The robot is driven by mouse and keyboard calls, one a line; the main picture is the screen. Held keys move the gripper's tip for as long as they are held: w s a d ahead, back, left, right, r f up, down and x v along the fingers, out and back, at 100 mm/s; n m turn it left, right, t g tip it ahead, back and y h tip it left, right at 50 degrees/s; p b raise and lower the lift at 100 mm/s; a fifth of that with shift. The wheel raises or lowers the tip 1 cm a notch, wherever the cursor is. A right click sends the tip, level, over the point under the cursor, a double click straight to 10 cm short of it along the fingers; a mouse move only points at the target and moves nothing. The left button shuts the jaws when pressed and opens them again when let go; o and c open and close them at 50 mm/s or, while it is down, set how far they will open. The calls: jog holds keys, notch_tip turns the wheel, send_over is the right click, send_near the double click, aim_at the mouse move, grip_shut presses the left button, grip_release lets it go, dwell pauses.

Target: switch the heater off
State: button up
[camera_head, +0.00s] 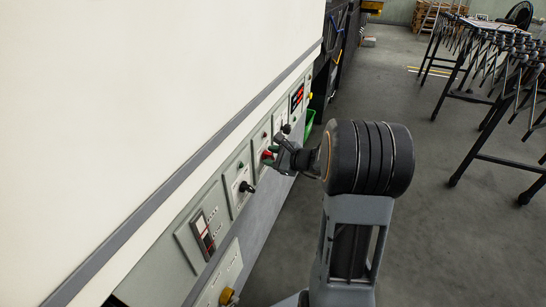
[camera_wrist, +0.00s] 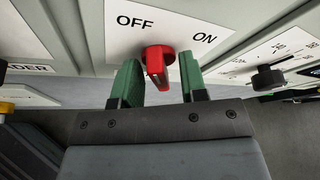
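A red rotary knob (camera_wrist: 157,66) sits on a white label plate (camera_wrist: 178,22) marked OFF on the left and ON on the right. No heater name is readable on this plate. My gripper (camera_wrist: 160,60) is open, with one green finger on each side of the knob. Gaps show between the knob and both fingers, wider on the right. I cannot tell for sure which mark the knob points to. In the head view the red knob (camera_head: 267,155) is on the slanted panel strip, with my gripper (camera_head: 274,153) at it, partly covering it.
A black knob (camera_wrist: 267,77) with a scale is to the right in the wrist view. In the head view a black knob (camera_head: 246,187), a red-and-black rocker switch (camera_head: 203,234) and a red display (camera_head: 297,97) share the strip. Black racks (camera_head: 490,75) stand right; floor between is clear.

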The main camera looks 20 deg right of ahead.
jog(key=shift+s, duration=0.1)
jog(key=p+v, duration=0.3)
jog(key=v, duration=1)
jog(key=shift+s+d, duration=0.2)
jog(key=shift+d, duration=0.05)
jog(key=s+a+r+n+g+p, duration=0.5)
jog(key=a+r+n+g+p, duration=0.3)
jog(key=a+r+n+p, duration=0.55)
jog(key=s+a+r+n+h+p, duration=0.1)
jog(key=s+r+n+h+p, duration=0.2)
jog(key=r+n+p, duration=0.2)
jog(key=s+a+r+n+h+p, duration=0.2)
jog(key=r+n+h+p, duration=0.2)
jog(key=r, duration=0.4)
jog(key=shift+s+a+n+g+p, duration=0.35)
jog(key=shift+n+p, duration=0.2)
jog(key=shift+p, duration=0.85)
